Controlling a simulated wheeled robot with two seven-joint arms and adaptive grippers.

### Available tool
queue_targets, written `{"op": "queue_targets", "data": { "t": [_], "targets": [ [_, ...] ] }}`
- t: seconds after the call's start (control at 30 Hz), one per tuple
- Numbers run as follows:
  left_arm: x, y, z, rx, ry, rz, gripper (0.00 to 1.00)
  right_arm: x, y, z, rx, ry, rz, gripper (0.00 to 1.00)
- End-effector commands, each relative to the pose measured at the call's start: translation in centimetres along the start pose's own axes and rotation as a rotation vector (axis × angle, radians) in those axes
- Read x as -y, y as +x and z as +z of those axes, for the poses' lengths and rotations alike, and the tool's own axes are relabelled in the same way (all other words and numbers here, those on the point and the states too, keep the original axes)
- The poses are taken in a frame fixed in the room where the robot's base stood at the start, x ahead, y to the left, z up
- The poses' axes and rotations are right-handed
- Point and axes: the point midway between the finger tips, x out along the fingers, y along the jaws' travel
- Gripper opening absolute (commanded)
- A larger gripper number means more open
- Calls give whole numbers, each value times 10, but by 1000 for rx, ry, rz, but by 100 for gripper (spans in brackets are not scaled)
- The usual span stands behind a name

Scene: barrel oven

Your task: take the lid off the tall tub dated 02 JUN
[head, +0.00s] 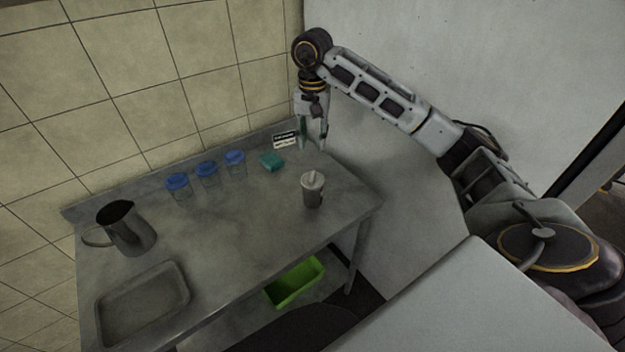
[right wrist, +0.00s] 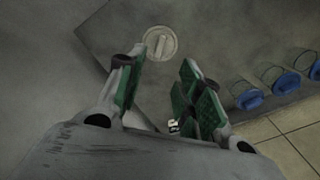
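Three clear tubs with blue lids stand in a row near the back of the steel table: the left tub (head: 179,187), the middle tub (head: 207,174) and the right tub (head: 235,163). Their lids are on. I cannot read any date, so I cannot tell which is 02 JUN. The blue lids also show at the right of the right wrist view (right wrist: 285,80). My right gripper (head: 314,140) is open and empty, pointing down above the table's back right corner, to the right of the tubs and apart from them. My left gripper is not in view.
A grey lidded canister (head: 313,190) stands at the table's right. A metal jug (head: 126,228) and a shallow tray (head: 143,302) are at left. A green bin (head: 295,283) sits below.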

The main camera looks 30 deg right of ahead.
Motion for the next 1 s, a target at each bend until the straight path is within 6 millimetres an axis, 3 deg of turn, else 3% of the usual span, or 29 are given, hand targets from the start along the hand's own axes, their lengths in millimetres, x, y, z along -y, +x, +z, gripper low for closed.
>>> {"op": "queue_targets", "data": {
  "t": [0.6,1.0],
  "targets": [
    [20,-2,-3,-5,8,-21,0,0,55,0,1,0,1,36],
    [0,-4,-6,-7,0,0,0,0,77,0,0,0,-1,36]
  ]
}}
